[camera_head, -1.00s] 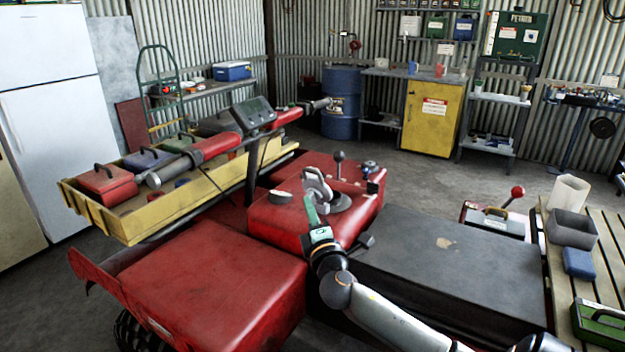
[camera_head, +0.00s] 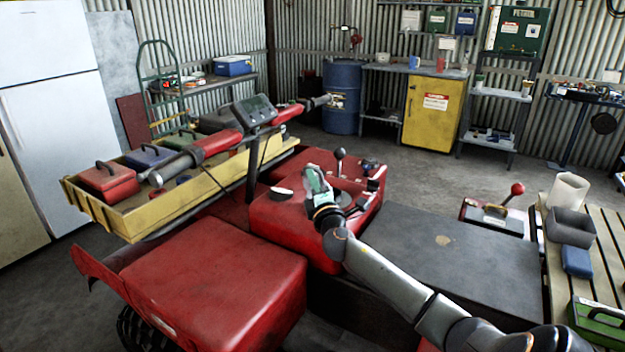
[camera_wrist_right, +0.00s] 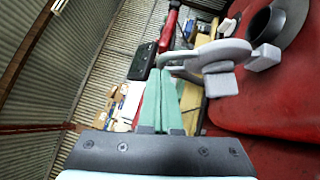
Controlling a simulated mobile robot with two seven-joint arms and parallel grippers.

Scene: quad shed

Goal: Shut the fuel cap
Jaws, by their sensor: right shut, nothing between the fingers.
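The fuel cap (camera_wrist_right: 222,50) is a grey disc on a hinge, with a small block on it. In the right wrist view it stands open, tilted up beside the dark round filler neck (camera_wrist_right: 291,28) on the red tank (camera_wrist_right: 240,105). My right gripper (camera_head: 315,172) is over the red tank in the head view and hides most of the cap there. In the right wrist view its green fingers (camera_wrist_right: 163,74) are shut and empty, with the tips close beside the cap's edge; I cannot tell whether they touch. My left gripper is not in view.
A black-knobbed lever (camera_head: 339,155) stands just behind the filler on the quad. The handlebar with a dark display (camera_head: 254,110) is to the left, above the yellow tray (camera_head: 100,213). The black seat (camera_head: 455,255) lies under my right arm.

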